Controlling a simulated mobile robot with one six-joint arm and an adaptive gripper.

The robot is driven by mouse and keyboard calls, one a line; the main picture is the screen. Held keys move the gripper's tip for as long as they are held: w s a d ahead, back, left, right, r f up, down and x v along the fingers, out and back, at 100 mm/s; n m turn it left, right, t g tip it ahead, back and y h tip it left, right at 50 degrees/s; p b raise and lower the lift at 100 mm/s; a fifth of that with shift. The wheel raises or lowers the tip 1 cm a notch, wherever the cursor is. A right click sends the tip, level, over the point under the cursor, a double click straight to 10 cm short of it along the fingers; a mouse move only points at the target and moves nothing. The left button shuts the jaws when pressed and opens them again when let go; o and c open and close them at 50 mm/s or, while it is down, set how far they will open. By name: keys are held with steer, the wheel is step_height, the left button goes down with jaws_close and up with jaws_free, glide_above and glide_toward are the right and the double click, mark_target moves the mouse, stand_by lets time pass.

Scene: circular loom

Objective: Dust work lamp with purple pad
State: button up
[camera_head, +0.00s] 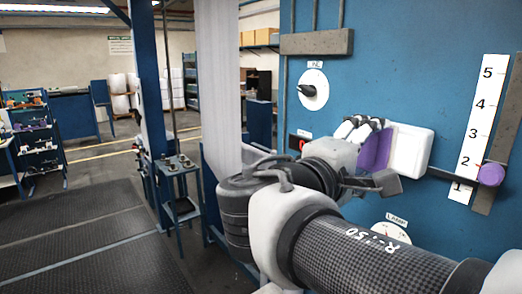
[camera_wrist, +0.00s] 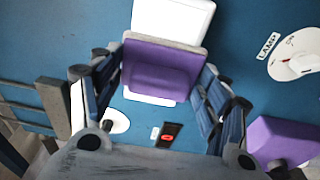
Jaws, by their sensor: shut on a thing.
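My gripper (camera_head: 364,155) is shut on the purple pad (camera_head: 374,153), which stands between its fingers. In the wrist view the pad (camera_wrist: 163,57) fills the gap between the two blue-black fingers. The white, rounded box-shaped work lamp (camera_head: 412,153) is fixed on the blue panel just right of the pad in the head view. In the wrist view the lamp (camera_wrist: 173,17) shows beyond the pad, which covers its middle. The pad is close in front of the lamp's face; I cannot tell whether they touch.
A dial marked LAMP (camera_head: 392,232) is below the lamp. A purple slider knob (camera_head: 491,175) sits by a numbered white scale (camera_head: 480,125) at right. Another dial (camera_head: 314,89) and a small red display (camera_head: 297,143) are left. A grey ledge (camera_head: 317,42) juts out above.

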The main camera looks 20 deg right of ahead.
steer(key=w+a+b, duration=0.1)
steer(key=w+a, duration=0.1)
steer(key=w, duration=0.4)
steer(key=shift+w+a, duration=0.15)
stand_by(0.5)
steer(key=b+v, duration=0.1)
steer(key=v, duration=0.5)
steer(key=shift+w+a, duration=0.2)
steer(key=shift+w, duration=0.1)
stand_by(0.3)
steer(key=v, duration=0.3)
steer(key=shift+w+b, duration=0.2)
steer(key=shift+b, duration=0.15)
stand_by(0.3)
steer(key=w+d+r, duration=0.1)
steer(key=w+d, duration=0.1)
steer(key=d, duration=0.4)
steer(key=shift+w+d+r, duration=0.15)
steer(key=shift+d+r, duration=0.1)
